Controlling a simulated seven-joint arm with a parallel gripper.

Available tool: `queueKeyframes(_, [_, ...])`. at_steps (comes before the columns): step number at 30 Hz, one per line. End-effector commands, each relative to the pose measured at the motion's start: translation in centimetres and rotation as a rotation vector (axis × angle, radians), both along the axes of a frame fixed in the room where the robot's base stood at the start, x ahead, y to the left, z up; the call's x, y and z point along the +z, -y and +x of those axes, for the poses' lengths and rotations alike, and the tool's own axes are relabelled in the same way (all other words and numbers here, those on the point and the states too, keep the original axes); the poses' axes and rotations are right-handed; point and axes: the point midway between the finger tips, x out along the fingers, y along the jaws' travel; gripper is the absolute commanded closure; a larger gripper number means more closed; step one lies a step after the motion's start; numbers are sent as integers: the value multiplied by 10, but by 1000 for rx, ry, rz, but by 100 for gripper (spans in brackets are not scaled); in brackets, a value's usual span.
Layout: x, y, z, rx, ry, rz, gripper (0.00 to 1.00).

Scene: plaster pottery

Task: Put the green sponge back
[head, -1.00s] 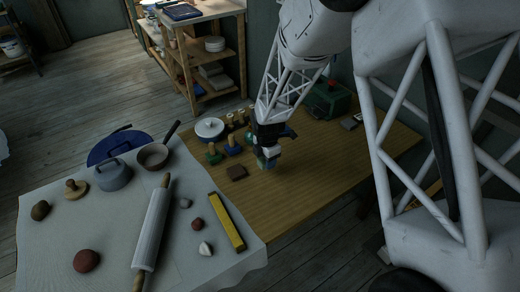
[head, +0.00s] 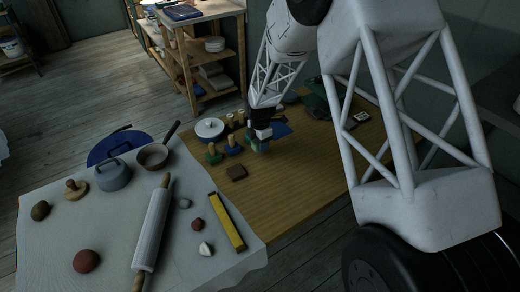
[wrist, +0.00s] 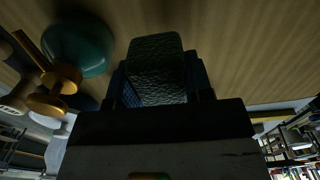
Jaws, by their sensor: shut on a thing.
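The green sponge (wrist: 156,68) is a dark green, rough-textured block between the fingers of my gripper (wrist: 158,92) in the wrist view. My gripper is shut on it. In the head view my gripper (head: 257,142) is low over the wooden table, just right of the wooden-handled tools with coloured bases. The sponge is small and dark there, and I cannot tell whether it touches the table.
A green-based tool (head: 213,154) and a blue-based tool (head: 233,149) stand close left of my gripper. A brown block (head: 236,173) lies in front. A white round vessel (head: 210,128) and a green box (head: 316,104) are near. The table's front right is clear.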

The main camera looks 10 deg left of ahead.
Motion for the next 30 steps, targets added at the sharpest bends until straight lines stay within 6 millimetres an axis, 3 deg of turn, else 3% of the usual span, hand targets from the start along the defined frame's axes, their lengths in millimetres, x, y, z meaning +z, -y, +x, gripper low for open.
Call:
queueKeyframes(8, [-3, 0, 0, 0, 0, 0, 75])
queueKeyframes(19, [-34, 0, 0, 0, 0, 0, 75])
queueKeyframes(30, [-36, 0, 0, 0, 0, 0, 75])
